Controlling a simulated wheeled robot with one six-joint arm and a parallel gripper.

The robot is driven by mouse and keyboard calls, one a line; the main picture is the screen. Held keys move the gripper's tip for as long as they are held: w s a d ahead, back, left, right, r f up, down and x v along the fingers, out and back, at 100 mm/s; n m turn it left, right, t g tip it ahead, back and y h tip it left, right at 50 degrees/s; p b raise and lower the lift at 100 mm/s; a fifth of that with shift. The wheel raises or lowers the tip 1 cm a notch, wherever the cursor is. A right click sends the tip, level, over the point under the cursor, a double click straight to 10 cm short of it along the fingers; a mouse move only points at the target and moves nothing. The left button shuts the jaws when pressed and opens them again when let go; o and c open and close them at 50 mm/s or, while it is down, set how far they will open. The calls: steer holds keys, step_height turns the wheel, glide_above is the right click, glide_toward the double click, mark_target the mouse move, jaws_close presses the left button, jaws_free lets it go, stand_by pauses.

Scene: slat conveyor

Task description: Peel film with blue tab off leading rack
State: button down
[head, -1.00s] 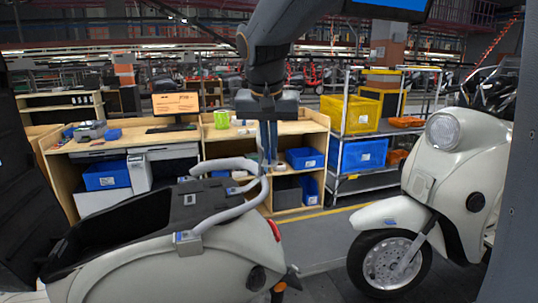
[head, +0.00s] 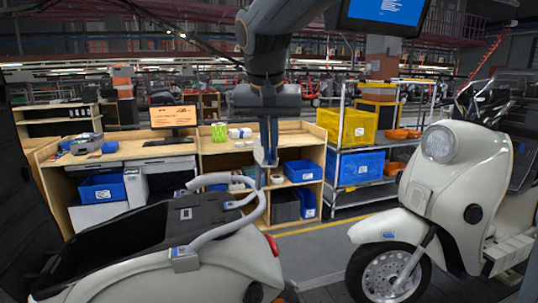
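The left cream scooter's tail carries a grey tubular rack (head: 238,212) above its open black seat bay. A small blue mark, possibly a film tab, shows on the rack's front foot (head: 184,252). Another small pale blue mark shows on the rack's upper part (head: 231,204). Clear film cannot be made out. My gripper (head: 267,162) hangs pointing down, its fingertips just above the rack's right end in the picture. Its fingers look close together, and any gap is too small to judge. I see nothing clearly held.
Another cream scooter (head: 425,195) stands at the right, with floor between the two. Behind are a wooden workbench (head: 240,147) with a monitor (head: 173,116) and a wire shelf with a yellow bin (head: 347,127) and a blue bin (head: 358,167).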

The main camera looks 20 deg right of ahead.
steer(key=shift+s+d+v, duration=0.15)
steer(key=shift+v, duration=0.9)
steer(key=shift+s+d+v, duration=0.15)
steer(key=shift+d+v, duration=0.05)
steer(key=shift+v, duration=0.9)
